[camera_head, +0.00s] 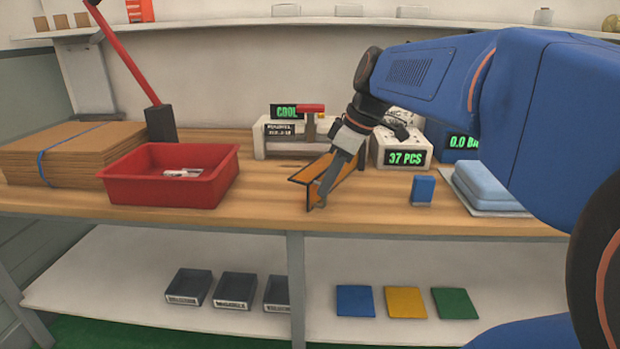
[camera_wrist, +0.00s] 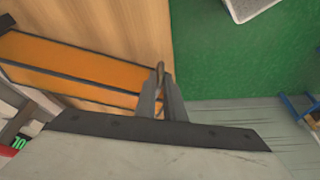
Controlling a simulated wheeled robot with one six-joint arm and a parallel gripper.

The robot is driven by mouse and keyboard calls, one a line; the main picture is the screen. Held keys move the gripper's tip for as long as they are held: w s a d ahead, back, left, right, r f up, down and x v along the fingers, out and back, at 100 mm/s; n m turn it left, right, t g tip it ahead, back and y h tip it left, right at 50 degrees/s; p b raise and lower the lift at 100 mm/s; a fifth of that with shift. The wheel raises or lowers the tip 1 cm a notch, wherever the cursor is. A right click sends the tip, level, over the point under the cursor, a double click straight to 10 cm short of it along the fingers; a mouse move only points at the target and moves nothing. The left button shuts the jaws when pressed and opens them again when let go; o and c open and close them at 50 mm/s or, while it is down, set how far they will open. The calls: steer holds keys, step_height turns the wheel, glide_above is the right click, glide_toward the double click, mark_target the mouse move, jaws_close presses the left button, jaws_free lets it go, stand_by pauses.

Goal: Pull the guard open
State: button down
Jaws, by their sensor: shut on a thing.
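The guard (camera_head: 349,172) is an orange panel with a dark frame. It stands out toward the front of the bench from a pale machine with a green COOL display (camera_head: 287,112). In the wrist view the guard (camera_wrist: 75,66) runs from the left edge up to my fingers. My gripper (camera_head: 318,197) is shut at the guard's front end. The wrist view shows its two fingers (camera_wrist: 160,82) close together at the panel's right end, around a thin brownish piece. My wrist and fingers cover part of the guard and of the machine behind it.
A red tray (camera_head: 125,186) and stacked cardboard (camera_head: 65,152) lie to the left, by a red-handled lever (camera_head: 130,55). A 37 PCS counter box (camera_head: 403,158), a blue block (camera_head: 423,190) and a pale blue stack (camera_head: 487,186) are to the right. The bench front edge is close.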

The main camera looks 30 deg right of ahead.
steer(key=s+d+n, duration=0.1)
steer(key=s+d, duration=0.1)
steer(key=s+d+n, duration=0.1)
steer(key=s+d, duration=0.2)
steer(key=shift+s+n+g+y, duration=0.15)
steer(key=shift+n+g+y, duration=0.15)
steer(key=shift+y, duration=0.1)
steer(key=shift+s+d, duration=0.8)
steer(key=shift+d, duration=0.3)
steer(key=c, duration=1.9)
jaws_free()
steer(key=shift+d+r, duration=0.1)
steer(key=v, duration=1.7)
steer(key=shift+r, duration=0.2)
